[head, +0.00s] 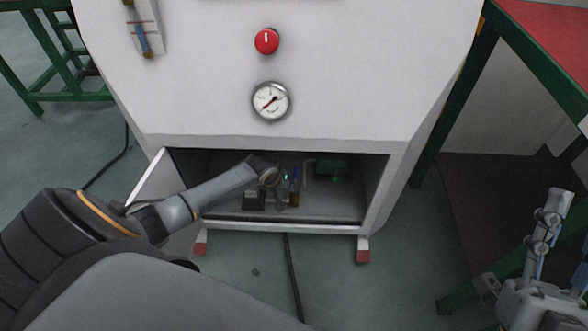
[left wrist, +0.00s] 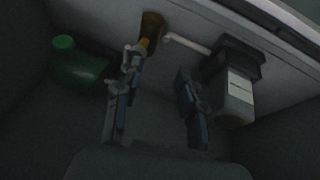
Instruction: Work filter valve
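The white machine's lower compartment (head: 215,210) is open, and my left arm reaches into it. My left gripper (left wrist: 160,64) is inside with its fingers apart and nothing visible held between them. Past the fingertips, an orange-brown fitting (left wrist: 152,28) sits on the wall, close to the left finger. A pale pipe (left wrist: 187,44) runs from near it to a dark filter-like unit (left wrist: 236,92) with a white label, right of the right finger. I cannot tell which part is the valve. My right gripper (head: 568,225) is outside at the lower right, fingers apart, partly cut off by the frame.
A green container (left wrist: 82,68) is in the compartment, left of the left finger. The compartment door (head: 152,180) stands open at the left. Above are a red knob (head: 267,41) and a gauge (head: 270,100). A green-framed table (head: 545,65) stands at the right. The compartment is narrow and dark.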

